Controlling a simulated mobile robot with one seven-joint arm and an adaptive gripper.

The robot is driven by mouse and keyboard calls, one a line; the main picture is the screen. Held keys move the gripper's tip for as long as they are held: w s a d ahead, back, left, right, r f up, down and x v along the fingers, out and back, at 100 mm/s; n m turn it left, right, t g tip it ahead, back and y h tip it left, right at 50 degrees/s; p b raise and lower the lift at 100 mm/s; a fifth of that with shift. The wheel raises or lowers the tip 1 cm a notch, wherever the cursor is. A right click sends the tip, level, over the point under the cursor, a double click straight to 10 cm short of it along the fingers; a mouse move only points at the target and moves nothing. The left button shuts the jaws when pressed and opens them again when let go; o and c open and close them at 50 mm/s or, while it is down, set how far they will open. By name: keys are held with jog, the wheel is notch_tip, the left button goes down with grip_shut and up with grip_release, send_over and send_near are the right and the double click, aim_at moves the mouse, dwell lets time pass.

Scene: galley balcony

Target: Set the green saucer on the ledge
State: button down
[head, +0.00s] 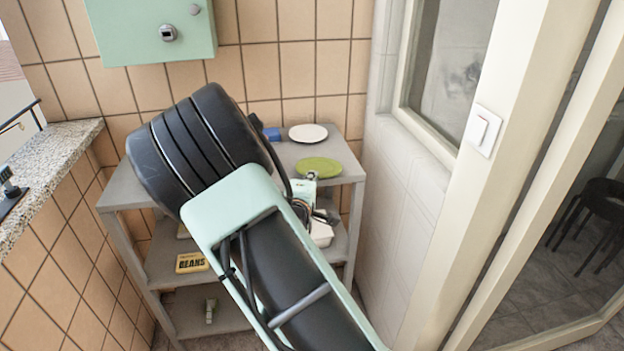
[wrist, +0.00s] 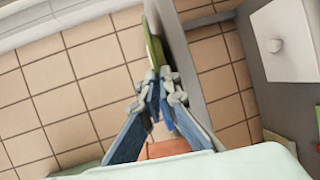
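The green saucer (head: 319,167) is at the front edge of the grey shelf unit's top in the head view. In the wrist view the saucer (wrist: 157,50) shows nearly edge-on, close beside the shelf board. My gripper (wrist: 159,82) has its fingertips close together at the saucer's near rim and looks shut on it. In the head view my gripper (head: 311,177) is just below the near rim, partly hidden by my arm. I cannot tell whether the saucer touches the shelf. The speckled stone ledge (head: 50,165) runs along the left wall.
A white plate (head: 308,133) and a blue object (head: 272,134) sit on the shelf unit's top (head: 347,160). A beans package (head: 192,262) lies on a lower shelf. A dark object (head: 10,190) occupies the ledge's near left part; its far part is clear. A green cabinet (head: 150,30) hangs above.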

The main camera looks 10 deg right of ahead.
jog(key=shift+r+p, duration=2.05)
jog(key=shift+r, duration=0.4)
jog(key=s+a+r+n+y+p, duration=0.1)
jog(key=s+r+n+y+p, duration=0.1)
jog(key=r+p, duration=0.3)
jog(key=s+r+n+t+y+p, duration=0.1)
jog(key=r+p, duration=0.5)
jog(key=r, duration=0.7)
jog(key=s+n+y, duration=0.1)
jog(key=s+y, duration=0.1)
jog(key=y, duration=0.1)
jog(key=shift+s+a+r+n, duration=0.15)
jog(key=shift+a+r+n, duration=0.15)
jog(key=shift+a, duration=0.1)
